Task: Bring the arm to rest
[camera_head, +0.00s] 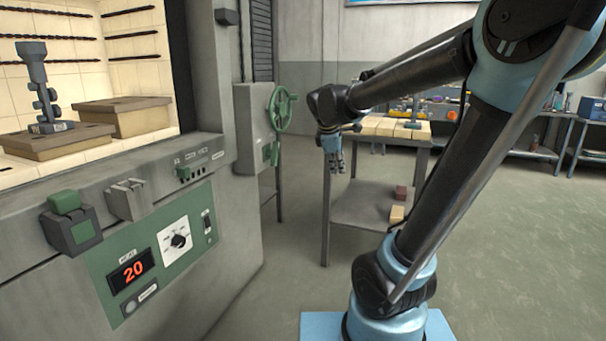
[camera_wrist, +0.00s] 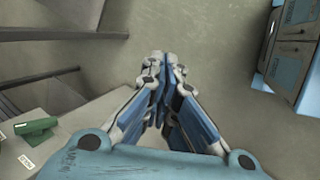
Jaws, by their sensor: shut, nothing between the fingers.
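My gripper (camera_head: 334,165) hangs at the end of my arm in the head view, pointing down in front of a metal table (camera_head: 375,188). In the wrist view my gripper (camera_wrist: 162,62) has its fingertips together, with nothing between them, above the bare grey floor (camera_wrist: 200,25). My arm reaches from its base at the lower right up and across to the left, and its last link is well above the floor.
A furnace (camera_head: 230,280) with an open chamber stands at the left; its display (camera_head: 133,271) reads 20. A green handwheel (camera_head: 282,109) sticks out near my gripper. Floor at right (camera_head: 520,240) is clear.

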